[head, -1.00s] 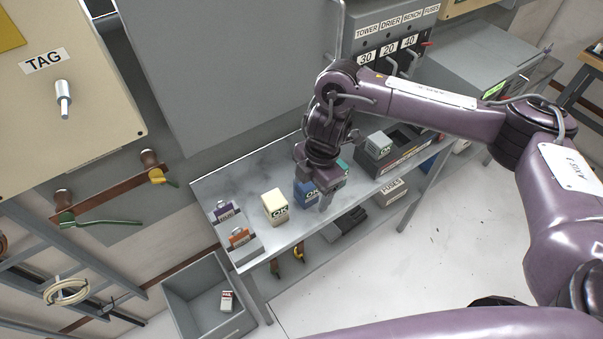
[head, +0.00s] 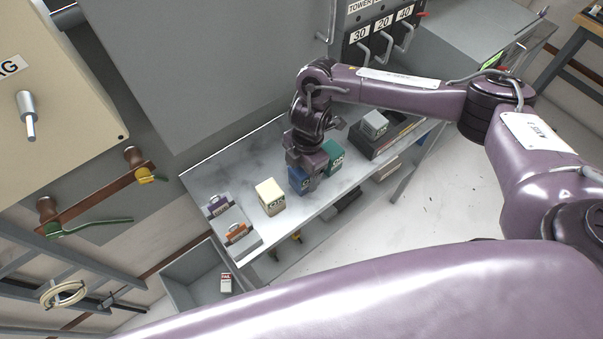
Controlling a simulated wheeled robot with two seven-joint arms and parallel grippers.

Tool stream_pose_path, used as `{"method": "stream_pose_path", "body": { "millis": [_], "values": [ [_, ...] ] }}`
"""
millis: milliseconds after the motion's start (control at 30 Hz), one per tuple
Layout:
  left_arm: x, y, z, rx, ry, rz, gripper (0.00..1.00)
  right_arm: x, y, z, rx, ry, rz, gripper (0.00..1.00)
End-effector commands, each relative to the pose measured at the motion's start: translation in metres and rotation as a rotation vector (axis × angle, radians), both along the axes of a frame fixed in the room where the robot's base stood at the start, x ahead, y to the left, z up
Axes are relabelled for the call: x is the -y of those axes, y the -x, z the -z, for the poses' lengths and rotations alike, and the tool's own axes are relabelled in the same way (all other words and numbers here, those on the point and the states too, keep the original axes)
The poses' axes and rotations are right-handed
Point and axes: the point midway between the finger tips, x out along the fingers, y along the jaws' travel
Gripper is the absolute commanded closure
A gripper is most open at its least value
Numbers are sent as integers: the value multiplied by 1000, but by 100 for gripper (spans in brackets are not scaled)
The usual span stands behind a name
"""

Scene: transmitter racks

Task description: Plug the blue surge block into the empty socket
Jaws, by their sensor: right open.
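The blue surge block (head: 301,181) stands on the grey bench top (head: 340,190), between a cream block and a green block. My right gripper (head: 306,172) points down from above onto the blue block, with its jaws open at the block's top. The gripper hides part of the block, and I cannot tell whether the fingers touch it. I cannot make out an empty socket in this view. My left gripper is not in view.
A cream block (head: 270,197) is left of the blue one; a green block (head: 333,157) stands close on its right. A grey block (head: 374,125) sits on a dark tray at the right. A grey bin (head: 185,284) stands below left. Lever switches (head: 383,45) are behind.

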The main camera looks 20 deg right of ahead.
Motion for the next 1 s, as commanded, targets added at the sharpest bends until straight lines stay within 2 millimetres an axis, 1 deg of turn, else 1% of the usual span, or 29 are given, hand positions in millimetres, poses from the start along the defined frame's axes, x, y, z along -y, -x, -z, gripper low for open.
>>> {"method": "stream_pose_path", "body": {
  "millis": [33, 100, 233, 633, 867, 1000],
  "values": [
    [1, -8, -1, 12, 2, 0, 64, 0, 0, 1, 1, 0, 0, 25],
    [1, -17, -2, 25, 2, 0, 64, 0, 0, 2, 2, -1, 0, 25],
    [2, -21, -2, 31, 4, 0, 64, 0, 0, 2, 2, -1, 0, 25],
    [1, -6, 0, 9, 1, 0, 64, 0, 0, 2, 2, -1, 0, 77],
    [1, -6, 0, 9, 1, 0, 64, 0, -1, 1, 3, -1, 0, 77],
    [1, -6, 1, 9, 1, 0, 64, -1, -1, -5, 3, -2, 1, 77]
  ]
}}
